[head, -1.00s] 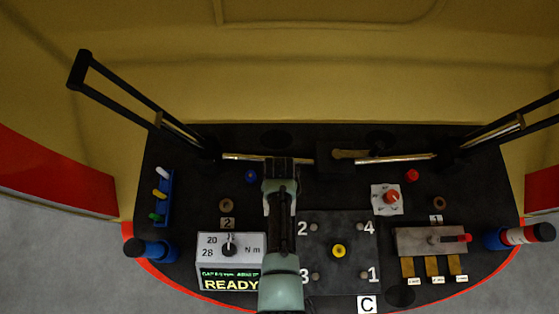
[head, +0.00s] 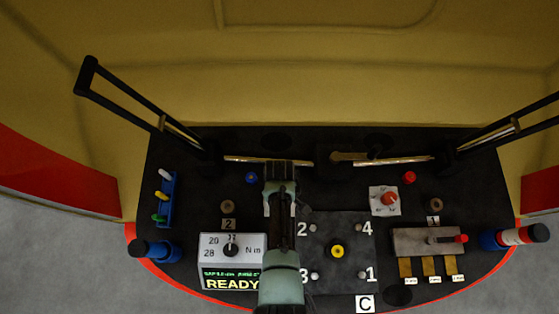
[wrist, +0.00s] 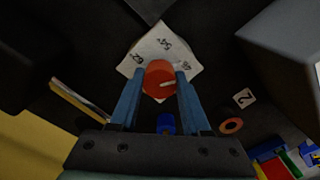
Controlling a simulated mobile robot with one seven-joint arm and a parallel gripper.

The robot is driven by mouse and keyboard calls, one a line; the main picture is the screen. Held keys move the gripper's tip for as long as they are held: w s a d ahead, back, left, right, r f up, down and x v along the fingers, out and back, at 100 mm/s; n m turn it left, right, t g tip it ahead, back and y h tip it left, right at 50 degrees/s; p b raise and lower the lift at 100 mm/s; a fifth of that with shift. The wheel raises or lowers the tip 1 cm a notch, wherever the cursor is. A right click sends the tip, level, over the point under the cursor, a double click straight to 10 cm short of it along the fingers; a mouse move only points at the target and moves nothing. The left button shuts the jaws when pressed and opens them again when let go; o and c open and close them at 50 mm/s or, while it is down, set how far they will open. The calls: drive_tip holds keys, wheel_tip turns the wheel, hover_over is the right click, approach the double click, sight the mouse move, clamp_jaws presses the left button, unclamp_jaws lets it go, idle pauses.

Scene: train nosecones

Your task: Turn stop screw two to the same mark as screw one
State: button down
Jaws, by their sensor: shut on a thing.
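Stop screw two shows in the wrist view as an orange knob (wrist: 158,76) on a white plate (wrist: 153,46) marked 62, 54 and 46. A short pale line on the knob points towards the right finger. My gripper (wrist: 160,82) is shut on this knob, with one blue finger on each side. In the head view my gripper (head: 280,180) and arm cover most of the plate and hide the knob. Stop screw one (head: 389,198) is a red-orange knob on a white plate (head: 379,209) at right. Its marks are too small to read.
A grey box (head: 230,275) reading READY stands left of my arm. A dark plate (head: 322,223) with numbered corners and a yellow-ringed centre lies to its right. A blue knob (head: 251,178), a red knob (head: 409,177) and two long lever arms (head: 125,95) are nearby.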

drive_tip(key=n, duration=0.6)
drive_tip(key=shift+p, duration=0.3)
drive_tip(key=n, duration=0.6)
drive_tip(key=shift+n, duration=0.4)
drive_tip(key=shift+c, duration=1.8)
unclamp_jaws()
wheel_tip(320, 180, up, 13)
drive_tip(key=p, duration=0.3)
